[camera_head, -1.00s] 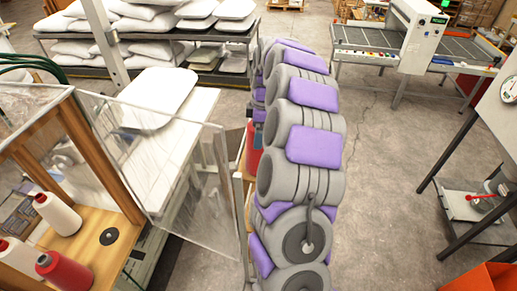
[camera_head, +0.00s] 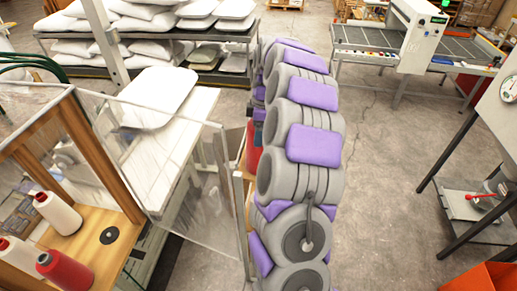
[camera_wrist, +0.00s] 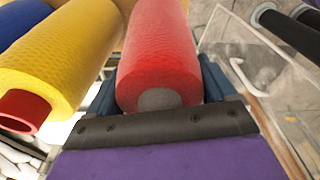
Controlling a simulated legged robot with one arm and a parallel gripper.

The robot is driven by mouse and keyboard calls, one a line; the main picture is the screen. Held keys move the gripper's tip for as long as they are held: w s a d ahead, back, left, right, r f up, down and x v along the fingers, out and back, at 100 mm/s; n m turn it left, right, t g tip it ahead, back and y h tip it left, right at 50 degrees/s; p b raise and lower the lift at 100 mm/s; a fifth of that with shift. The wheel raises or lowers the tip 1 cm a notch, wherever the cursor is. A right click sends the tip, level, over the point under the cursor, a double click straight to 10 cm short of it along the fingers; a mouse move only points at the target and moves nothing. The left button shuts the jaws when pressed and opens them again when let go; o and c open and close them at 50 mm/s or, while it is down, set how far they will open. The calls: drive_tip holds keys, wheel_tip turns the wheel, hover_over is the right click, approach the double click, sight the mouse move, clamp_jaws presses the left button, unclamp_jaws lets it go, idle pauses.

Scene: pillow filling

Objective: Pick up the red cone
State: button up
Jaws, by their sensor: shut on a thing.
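In the wrist view a red cone (camera_wrist: 160,50) lies between the two blue fingers of my gripper (camera_wrist: 158,88). The gripper is shut on it, and its grey-ended base faces the dark palm edge. In the head view a strip of this red cone (camera_head: 252,152) shows behind my arm, beside the clear panel's edge. My arm hides the rest of it and most of the gripper there. Another red cone (camera_head: 65,271) stands on the wooden shelf at lower left.
A yellow cone (camera_wrist: 62,58) is close left of the held cone, with a blue cone (camera_wrist: 20,20) beyond. White cones (camera_head: 58,213) stand on the wooden shelf (camera_head: 97,250). A clear panel (camera_head: 165,150) is left of my arm. Floor (camera_head: 390,200) is open at right.

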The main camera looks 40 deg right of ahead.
clamp_jaws()
drive_tip(key=shift+r, duration=0.1)
